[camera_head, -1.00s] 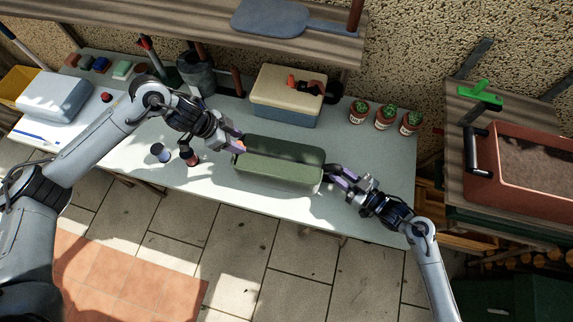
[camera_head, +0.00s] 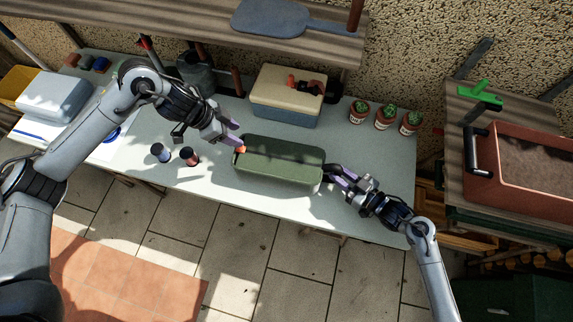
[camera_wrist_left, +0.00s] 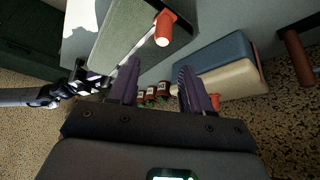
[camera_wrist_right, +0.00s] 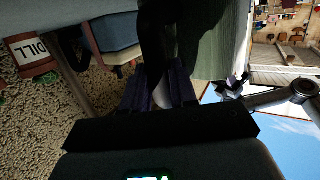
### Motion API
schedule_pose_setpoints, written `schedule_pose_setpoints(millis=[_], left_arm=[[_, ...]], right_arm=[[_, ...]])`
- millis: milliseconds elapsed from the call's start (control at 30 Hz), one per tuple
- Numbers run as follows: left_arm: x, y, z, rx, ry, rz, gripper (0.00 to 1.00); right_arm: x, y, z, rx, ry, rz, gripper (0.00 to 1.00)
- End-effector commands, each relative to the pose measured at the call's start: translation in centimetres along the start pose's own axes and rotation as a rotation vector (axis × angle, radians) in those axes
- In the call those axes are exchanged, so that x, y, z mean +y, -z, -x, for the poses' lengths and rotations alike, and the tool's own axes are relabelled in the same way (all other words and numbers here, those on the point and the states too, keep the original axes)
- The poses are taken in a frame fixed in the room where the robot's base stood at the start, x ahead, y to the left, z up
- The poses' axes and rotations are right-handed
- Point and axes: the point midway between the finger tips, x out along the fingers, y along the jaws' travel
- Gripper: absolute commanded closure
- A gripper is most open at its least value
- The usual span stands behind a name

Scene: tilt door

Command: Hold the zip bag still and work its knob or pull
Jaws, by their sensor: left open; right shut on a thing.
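The zip bag (camera_head: 278,172) is a long green bag lying near the middle of the table. Its orange pull (camera_head: 240,149) is at the bag's left end; in the left wrist view the pull (camera_wrist_left: 168,27) sits at the end of a pale zip line. My left gripper (camera_head: 234,139) is open and empty, just beyond the pull and apart from it. In the left wrist view the open fingers (camera_wrist_left: 157,80) point toward the bag's end. My right gripper (camera_head: 343,178) is shut on the black handle (camera_head: 333,169) at the bag's right end. The dark handle largely hides the grip in the right wrist view (camera_wrist_right: 160,85).
A cream and blue box (camera_head: 287,97) stands behind the bag. Small potted plants (camera_head: 385,117) line the back right. Two small jars (camera_head: 190,156) stand left of the bag. A red planter (camera_head: 520,165) is on a shelf at right. The table front is clear.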

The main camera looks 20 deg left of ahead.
Motion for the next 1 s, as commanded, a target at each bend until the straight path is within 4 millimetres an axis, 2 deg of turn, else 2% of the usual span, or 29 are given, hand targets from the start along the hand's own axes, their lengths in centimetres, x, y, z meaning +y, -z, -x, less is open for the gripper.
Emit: schedule_pose_setpoints(millis=[167,267,700,1000], left_arm=[[-0.1,0.0,1.0,0.0,0.001,0.0,0.51],[-0.1,0.0,2.4,0.001,0.004,-0.001,0.51],[-0.1,0.0,10.0,0.0,0.004,-0.001,0.51],[0.0,0.0,11.9,0.001,0.001,-0.001,0.51]], right_arm=[[0.0,-0.2,0.0,-0.004,0.0,0.0,1.0],[0.0,-0.2,0.0,-0.004,0.0,0.0,1.0],[0.0,-0.2,0.0,-0.004,0.0,0.0,1.0],[-0.1,-0.2,0.0,-0.004,0.0,0.0,1.0]])
